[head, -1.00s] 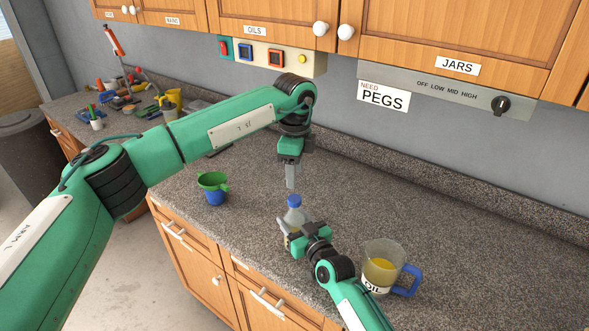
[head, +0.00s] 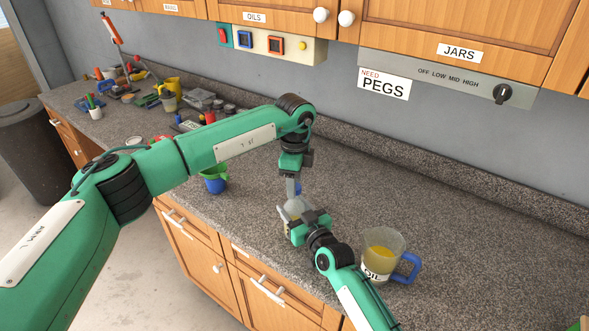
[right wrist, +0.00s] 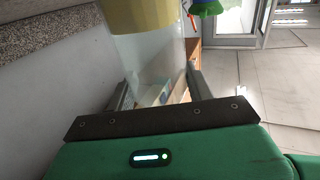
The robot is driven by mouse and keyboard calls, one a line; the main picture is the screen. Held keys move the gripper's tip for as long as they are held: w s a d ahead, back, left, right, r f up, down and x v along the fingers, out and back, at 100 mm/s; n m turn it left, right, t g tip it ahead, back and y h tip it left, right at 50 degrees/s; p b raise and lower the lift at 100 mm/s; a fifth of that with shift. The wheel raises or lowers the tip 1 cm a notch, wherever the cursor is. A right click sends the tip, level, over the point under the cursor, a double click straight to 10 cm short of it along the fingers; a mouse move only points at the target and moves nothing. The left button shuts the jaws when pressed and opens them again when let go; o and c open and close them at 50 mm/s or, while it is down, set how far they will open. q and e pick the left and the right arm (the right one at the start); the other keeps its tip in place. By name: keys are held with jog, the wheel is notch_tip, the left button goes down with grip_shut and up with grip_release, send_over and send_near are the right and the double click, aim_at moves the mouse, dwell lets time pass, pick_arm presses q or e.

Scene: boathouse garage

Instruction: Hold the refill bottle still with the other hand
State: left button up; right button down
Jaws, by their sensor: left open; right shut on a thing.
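In the right wrist view the clear bottle wall (right wrist: 150,62) lies between the fingers, with a yellow band (right wrist: 140,15) beyond.
A clear jug (head: 381,252) labelled OIL, with yellow liquid and a blue handle, stands right of my right gripper. A green funnel over a blue cup (head: 215,180) stands to the left. Tools clutter the far left.

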pick_arm(q)
jog(key=shift+f, duration=0.4)
jog(key=shift+c, duration=0.4)
